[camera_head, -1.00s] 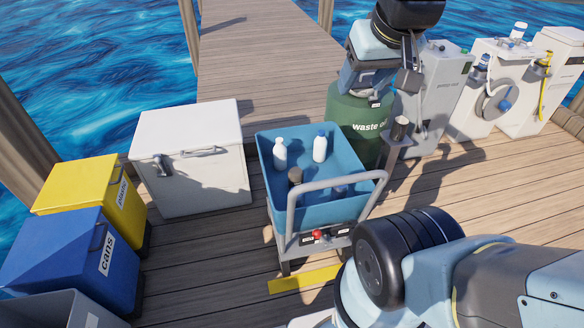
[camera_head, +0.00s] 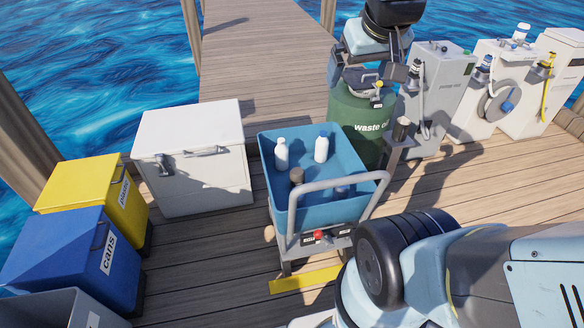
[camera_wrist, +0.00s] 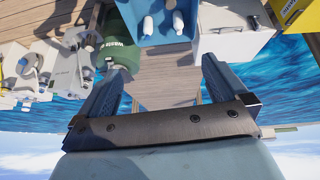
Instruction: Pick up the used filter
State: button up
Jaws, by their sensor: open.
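A dark grey cylinder (camera_head: 297,175) stands in the blue tub of a cart, beside two white bottles. Another dark cylinder (camera_head: 401,128) sits on a small stand beside the green waste oil drum (camera_head: 358,125). I cannot tell for sure which one is the used filter. My gripper (camera_head: 374,78) is up in front of the drum's top in the head view, apart from both cylinders. In the wrist view my gripper (camera_wrist: 158,72) has its fingers spread wide with nothing between them.
The blue tub (camera_head: 345,205) has a grey push handle (camera_head: 330,184) on its near side. A white chest (camera_head: 195,160), a yellow bin (camera_head: 97,195) and a blue cans bin (camera_head: 72,258) stand to the left. Grey machines (camera_head: 437,90) stand at the right. Water borders the wooden deck.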

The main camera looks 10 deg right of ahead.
jog(key=w+d+f+n+t, duration=0.1)
jog(key=w+d+f+n, duration=0.15)
jog(key=w+f, duration=0.95)
jog(key=w+d+f+n+t, duration=0.15)
jog(key=w+d+f, duration=0.4)
jog(key=w, duration=1.05)
jog(key=n+t+y, duration=0.2)
jog(key=y, duration=0.6)
send_near(297, 175)
jog(key=w+r, duration=0.3)
jog(key=w, duration=0.1)
jog(key=f, duration=0.6)
jog(key=shift+s+a+f, duration=0.1)
jog(key=shift+a+f, duration=0.15)
jog(key=shift+a, duration=0.1)
jog(key=shift+a+f, duration=0.1)
jog(key=shift+f, duration=0.15)
jog(key=shift+x, duration=3.65)
jog(key=shift+r, duration=0.1)
jog(key=shift+c, duration=0.3)
